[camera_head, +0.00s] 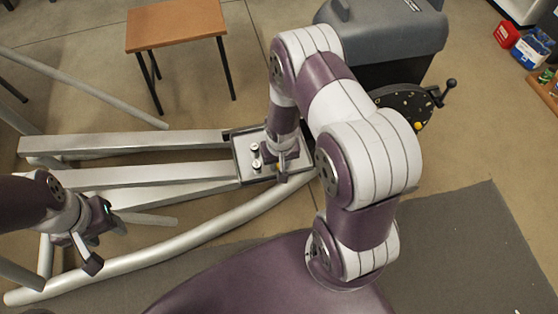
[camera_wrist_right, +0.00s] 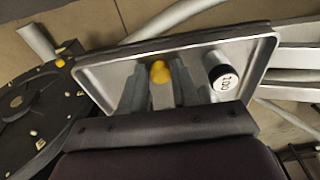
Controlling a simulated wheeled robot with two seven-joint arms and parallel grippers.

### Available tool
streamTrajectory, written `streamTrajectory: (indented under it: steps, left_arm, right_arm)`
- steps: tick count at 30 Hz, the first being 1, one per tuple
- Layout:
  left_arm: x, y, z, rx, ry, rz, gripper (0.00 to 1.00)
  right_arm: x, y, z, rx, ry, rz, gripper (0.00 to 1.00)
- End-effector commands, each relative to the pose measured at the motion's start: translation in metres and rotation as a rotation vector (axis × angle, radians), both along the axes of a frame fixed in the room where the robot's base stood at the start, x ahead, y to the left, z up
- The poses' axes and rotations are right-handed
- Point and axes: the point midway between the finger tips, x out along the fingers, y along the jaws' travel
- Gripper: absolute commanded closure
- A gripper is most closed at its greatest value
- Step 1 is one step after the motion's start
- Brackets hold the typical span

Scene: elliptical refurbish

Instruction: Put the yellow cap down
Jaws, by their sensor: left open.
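The yellow cap (camera_wrist_right: 159,71) shows between the fingertips of my right gripper (camera_wrist_right: 160,80) in the right wrist view, with a finger close against each side. It is over the grey metal tray (camera_wrist_right: 95,75); I cannot tell if it touches the tray floor. In the head view my right gripper (camera_head: 282,165) points down at the right part of the tray (camera_head: 239,160), and only a small bit of yellow shows by it. My left gripper (camera_head: 88,248) is open and empty at the lower left, away from the tray.
Silver tubes and beams (camera_head: 130,175) of a frame run left from the tray.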

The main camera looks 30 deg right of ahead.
Motion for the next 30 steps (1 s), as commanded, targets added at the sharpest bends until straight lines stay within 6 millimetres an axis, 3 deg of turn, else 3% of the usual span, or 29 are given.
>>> streamTrajectory:
  steps: [11,21,28,30]
  left_arm:
    - [0.0,0.0,0.007,0.0,0.0,0.0,0.5]
    - [0.0,0.0,0.041,0.0,0.0,0.0,0.5]
    - [0.0,0.0,0.049,0.0,0.0,0.0,0.5]
    - [0.0,0.0,0.049,0.0,0.0,0.0,0.5]
  right_arm:
    - [0.0,0.0,0.008,0.0,-0.001,0.0,0.55]
    - [-0.009,0.002,0.092,-0.001,-0.004,0.0,0.55]
    - [-0.014,0.004,0.126,-0.001,-0.001,0.006,0.55]
    - [-0.015,0.01,0.147,-0.002,-0.004,0.033,0.55]
